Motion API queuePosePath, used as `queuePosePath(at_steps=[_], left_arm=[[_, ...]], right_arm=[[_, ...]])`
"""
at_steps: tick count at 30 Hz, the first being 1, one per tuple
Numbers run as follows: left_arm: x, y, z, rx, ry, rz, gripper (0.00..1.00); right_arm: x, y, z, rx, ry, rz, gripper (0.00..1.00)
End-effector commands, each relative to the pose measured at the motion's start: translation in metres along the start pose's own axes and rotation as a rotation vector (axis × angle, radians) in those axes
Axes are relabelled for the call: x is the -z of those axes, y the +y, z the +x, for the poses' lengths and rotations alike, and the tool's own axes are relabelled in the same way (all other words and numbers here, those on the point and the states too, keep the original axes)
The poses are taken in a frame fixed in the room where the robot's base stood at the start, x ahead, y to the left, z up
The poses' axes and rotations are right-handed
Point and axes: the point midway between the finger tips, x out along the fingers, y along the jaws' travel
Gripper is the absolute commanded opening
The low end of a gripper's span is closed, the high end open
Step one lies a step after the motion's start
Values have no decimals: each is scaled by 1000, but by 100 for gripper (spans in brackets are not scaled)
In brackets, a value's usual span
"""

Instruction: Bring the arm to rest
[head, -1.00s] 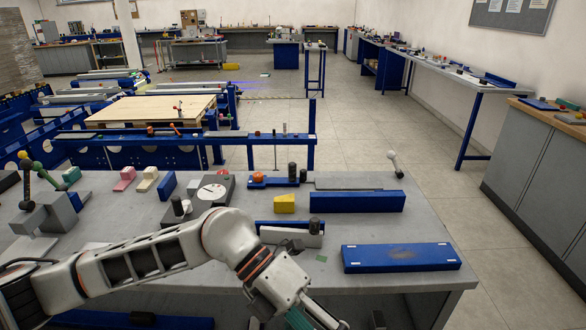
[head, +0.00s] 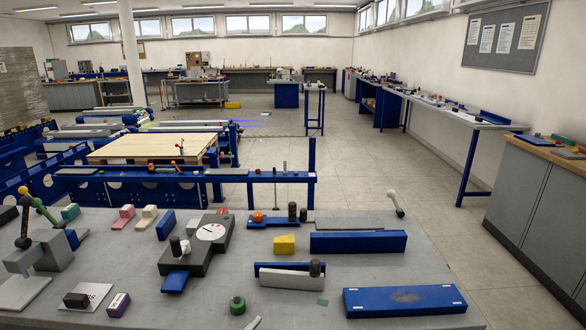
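Neither of my grippers shows in the head view, and no arm lies across the grey workbench (head: 390,270). A small pale rod tip (head: 253,323) pokes in at the bottom edge; I cannot tell what it belongs to. My arms are otherwise out of the picture, so their pose is hidden.
The bench holds a dark grey block with a dial (head: 205,240), a green ring (head: 237,305), a yellow wedge (head: 285,245) and blue bars (head: 404,300). Blue lift carts, one with a wooden top (head: 150,148), stand behind it. Floor on the right (head: 400,170) is clear.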

Motion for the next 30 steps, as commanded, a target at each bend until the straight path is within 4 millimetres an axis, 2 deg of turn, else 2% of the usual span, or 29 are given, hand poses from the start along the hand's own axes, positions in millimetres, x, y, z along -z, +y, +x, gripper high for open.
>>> queuePosePath(at_steps=[1,5,6,9,12,15,18,30], left_arm=[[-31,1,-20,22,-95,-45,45],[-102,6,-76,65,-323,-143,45],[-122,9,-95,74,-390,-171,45],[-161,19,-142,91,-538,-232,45],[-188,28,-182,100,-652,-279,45],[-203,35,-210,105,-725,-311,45],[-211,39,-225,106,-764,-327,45],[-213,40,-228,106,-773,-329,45]], right_arm=[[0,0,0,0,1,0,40],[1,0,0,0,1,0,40],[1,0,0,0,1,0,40],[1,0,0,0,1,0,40],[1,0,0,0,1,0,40],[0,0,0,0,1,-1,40],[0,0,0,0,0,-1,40],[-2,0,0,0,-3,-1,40]])
